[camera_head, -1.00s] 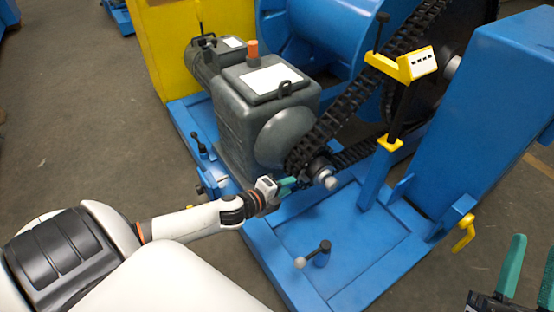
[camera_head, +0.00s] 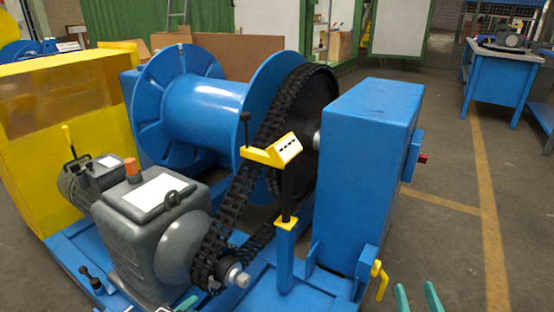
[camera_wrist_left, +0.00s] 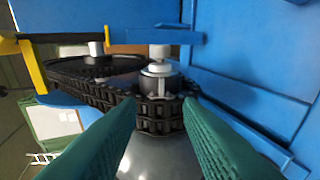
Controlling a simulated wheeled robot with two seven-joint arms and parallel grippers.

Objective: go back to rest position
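My left gripper (camera_head: 187,303) barely shows at the bottom edge of the head view, close to the small sprocket's shaft end (camera_head: 241,279). In the left wrist view its green fingers (camera_wrist_left: 163,130) are spread apart with nothing gripped between them. Beyond them are the black chain (camera_wrist_left: 155,118) and the small sprocket's hub (camera_wrist_left: 160,80); contact cannot be told. My right gripper (camera_head: 418,299) shows two green fingertips apart at the bottom right, with nothing seen between them. The rest of both arms is out of the head view.
The grey gearbox (camera_head: 150,230) stands left of the chain (camera_head: 232,205). A yellow-topped post (camera_head: 272,152) rises beside the chain. A blue housing (camera_head: 365,160) and a yellow handle (camera_head: 380,280) stand left of my right gripper. The floor at the right (camera_head: 450,235) is clear.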

